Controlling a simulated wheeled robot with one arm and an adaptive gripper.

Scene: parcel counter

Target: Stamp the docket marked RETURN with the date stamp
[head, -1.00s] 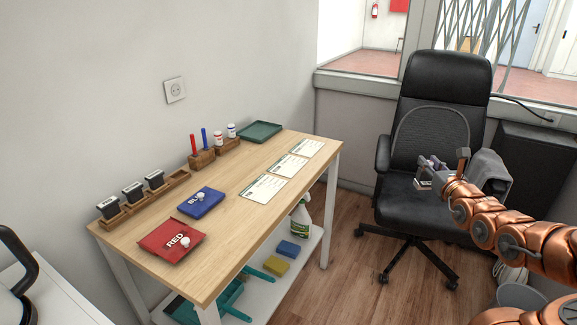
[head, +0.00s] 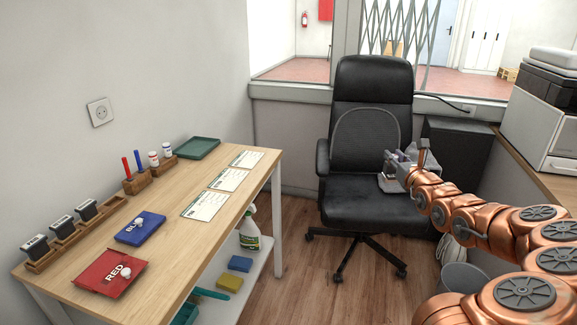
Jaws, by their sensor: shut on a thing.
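My gripper (head: 396,166) is held up in front of the black chair, right of the table. It is shut on a small dark object with a pale face (head: 388,184), which looks like a stamp; its marking is unreadable from here. Three printed dockets lie in a row along the table's right side: a near one (head: 204,205), a middle one (head: 228,180) and a far one (head: 247,159). Their print is too small to read.
A wooden rack (head: 103,214) at the wall holds three stamps, with an empty place at its right end. Pens and small bottles stand behind it, near a green tray (head: 198,148). The black chair (head: 365,205) and a grey bin (head: 465,277) stand on the floor right of the table.

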